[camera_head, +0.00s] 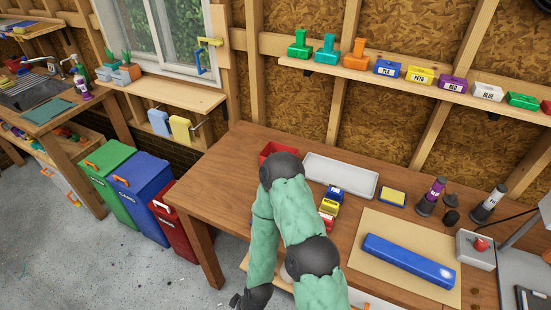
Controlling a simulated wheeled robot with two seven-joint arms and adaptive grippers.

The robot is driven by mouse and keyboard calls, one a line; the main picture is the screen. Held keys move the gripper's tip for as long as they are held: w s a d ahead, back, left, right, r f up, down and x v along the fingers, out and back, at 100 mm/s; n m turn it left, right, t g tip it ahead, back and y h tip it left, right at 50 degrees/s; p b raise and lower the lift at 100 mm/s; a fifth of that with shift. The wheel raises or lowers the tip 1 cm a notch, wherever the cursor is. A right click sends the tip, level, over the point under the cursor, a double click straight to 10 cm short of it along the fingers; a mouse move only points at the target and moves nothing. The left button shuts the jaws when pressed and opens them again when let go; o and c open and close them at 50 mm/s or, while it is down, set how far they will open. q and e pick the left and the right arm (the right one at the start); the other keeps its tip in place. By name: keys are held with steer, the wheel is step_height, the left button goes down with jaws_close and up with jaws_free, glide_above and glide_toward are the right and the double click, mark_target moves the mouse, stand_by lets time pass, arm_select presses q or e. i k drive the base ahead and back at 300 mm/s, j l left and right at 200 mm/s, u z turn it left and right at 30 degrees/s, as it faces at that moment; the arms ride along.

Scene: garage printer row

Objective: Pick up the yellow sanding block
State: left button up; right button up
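The yellow sanding block (392,196) appears to be the small flat piece with a yellow top and dark blue edge. It lies on the wooden workbench (222,178), right of the white tray, with nothing touching its visible sides. One green-sleeved arm rises from the bottom of the view and folds down again; I take it as my left. Its dark gripper (250,299) hangs low at the bottom edge, left of the arm and far from the block. The gripper is partly cut off, so its finger opening is unclear. My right gripper is not in view.
A white tray (340,174), a red bin (275,150), small labelled boxes (327,203) and dark bottles (431,195) surround the block. A long blue box (408,260) lies on a tan mat (374,225). A wall shelf (345,71) holds colored items above.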

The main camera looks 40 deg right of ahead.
mark_target(331, 208)
steer(key=z, duration=1.85)
